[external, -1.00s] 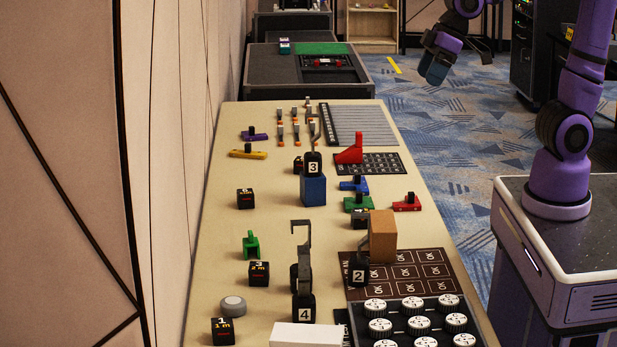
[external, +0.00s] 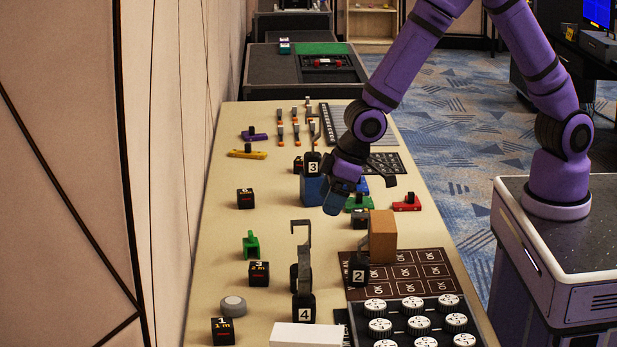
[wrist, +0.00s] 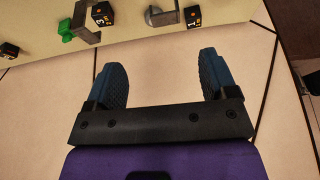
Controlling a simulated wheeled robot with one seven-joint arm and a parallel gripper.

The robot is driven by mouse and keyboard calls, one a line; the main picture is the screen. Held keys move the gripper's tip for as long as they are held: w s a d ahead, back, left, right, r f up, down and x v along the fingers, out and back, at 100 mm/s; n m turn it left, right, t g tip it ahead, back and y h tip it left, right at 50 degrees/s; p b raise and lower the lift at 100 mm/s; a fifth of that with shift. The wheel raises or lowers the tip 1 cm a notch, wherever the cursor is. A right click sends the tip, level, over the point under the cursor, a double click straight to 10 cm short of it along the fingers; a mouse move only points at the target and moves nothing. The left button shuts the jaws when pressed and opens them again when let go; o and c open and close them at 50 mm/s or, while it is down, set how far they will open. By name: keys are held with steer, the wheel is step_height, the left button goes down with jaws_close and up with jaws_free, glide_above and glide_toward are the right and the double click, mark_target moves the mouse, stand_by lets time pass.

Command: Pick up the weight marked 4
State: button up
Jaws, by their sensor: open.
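In that view a grey hook-shaped part (wrist: 83,20) shows near the top edge.
A white box (external: 306,336) lies in front. A tray of round pieces (external: 453,306) is at the front right.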

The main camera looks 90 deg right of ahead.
mark_target(304, 250)
steer(key=shift+w+a+x, duration=0.1)
steer(key=shift+x, duration=2.15)
steer(key=shift+w+a+x, duration=0.1)
steer(key=shift+w+x, duration=0.05)
steer(key=shift+x, duration=2.15)
steer(key=shift+w+a+x, duration=0.1)
steer(key=shift+a+x, duration=0.05)
steer(key=shift+x, duration=2.1)
steer(key=shift+r, duration=0.2)
steer(key=shift+c, duration=0.3)
jaws_close()
